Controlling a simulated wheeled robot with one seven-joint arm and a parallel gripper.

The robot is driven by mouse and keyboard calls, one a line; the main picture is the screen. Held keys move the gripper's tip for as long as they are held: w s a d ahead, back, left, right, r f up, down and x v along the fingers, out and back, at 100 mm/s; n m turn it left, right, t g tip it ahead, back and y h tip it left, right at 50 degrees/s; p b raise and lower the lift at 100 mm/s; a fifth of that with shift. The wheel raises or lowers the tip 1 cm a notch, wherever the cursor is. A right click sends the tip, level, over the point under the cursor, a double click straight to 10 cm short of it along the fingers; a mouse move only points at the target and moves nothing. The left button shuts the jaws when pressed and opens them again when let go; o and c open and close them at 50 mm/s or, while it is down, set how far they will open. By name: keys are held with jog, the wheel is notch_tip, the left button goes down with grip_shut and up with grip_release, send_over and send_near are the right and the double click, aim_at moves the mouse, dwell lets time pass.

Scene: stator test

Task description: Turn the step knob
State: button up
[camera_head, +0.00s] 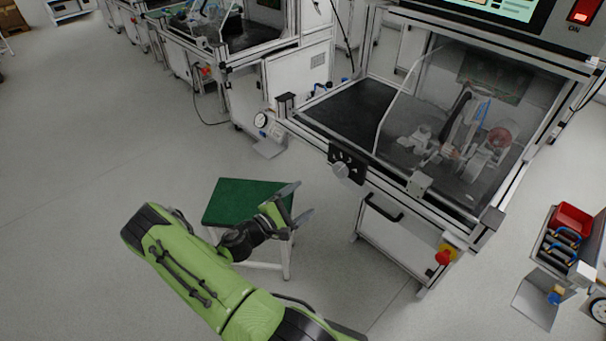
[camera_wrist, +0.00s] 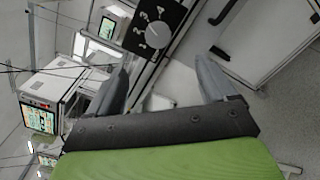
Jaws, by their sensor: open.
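The step knob (camera_head: 341,171) is a round light-grey knob on a black plate at the front left corner of the test bench. In the wrist view the knob (camera_wrist: 158,35) sits on its black plate (camera_wrist: 141,18) with white numbers around it, ahead of the fingers and near the top of the picture. My gripper (camera_head: 304,201) is open and empty, to the left of and a little below the knob in the head view, apart from it. In the wrist view both grey fingers of my gripper (camera_wrist: 165,78) stand wide apart with nothing between them.
The bench's front has a black handle (camera_head: 384,207) and a red emergency button (camera_head: 442,257) on yellow. A clear guard covers the machine on the bench. A green-topped stool (camera_head: 232,203) stands below my arm. A cart with a red bin (camera_head: 572,219) is at the right.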

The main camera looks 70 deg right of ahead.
aim_at(338, 172)
jog(key=x, duration=0.5)
jog(key=b+x, duration=0.1)
jog(key=x, duration=0.9)
jog(key=shift+w+d+r+b, duration=0.1)
jog(key=shift+w+d+b, duration=0.15)
jog(key=shift+d, duration=0.2)
jog(key=c, duration=1.1)
jog(key=shift+o, duration=0.2)
